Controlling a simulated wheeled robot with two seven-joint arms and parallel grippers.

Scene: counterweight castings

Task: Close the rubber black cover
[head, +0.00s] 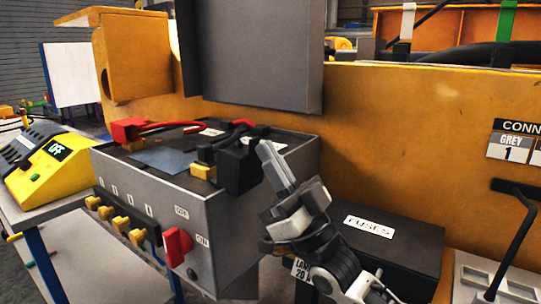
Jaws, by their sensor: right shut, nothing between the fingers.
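A black block-like piece, which looks like the rubber black cover (238,168), sits at the right part of the top of a grey box (150,200). A black cable runs to it. I cannot tell whether it is open or closed. My right gripper (268,152) is just right of it, shut and empty, with its fingers pointing up and left. I cannot tell whether the fingertips touch the black piece. My left gripper is not in view.
A red cover (130,130) with a red cable is on the box's left. A large grey panel (255,55) stands upright behind. A black fuse box (400,240) is at right. A yellow device (50,165) showing OFF stands at left. An orange wall (400,130) closes the back.

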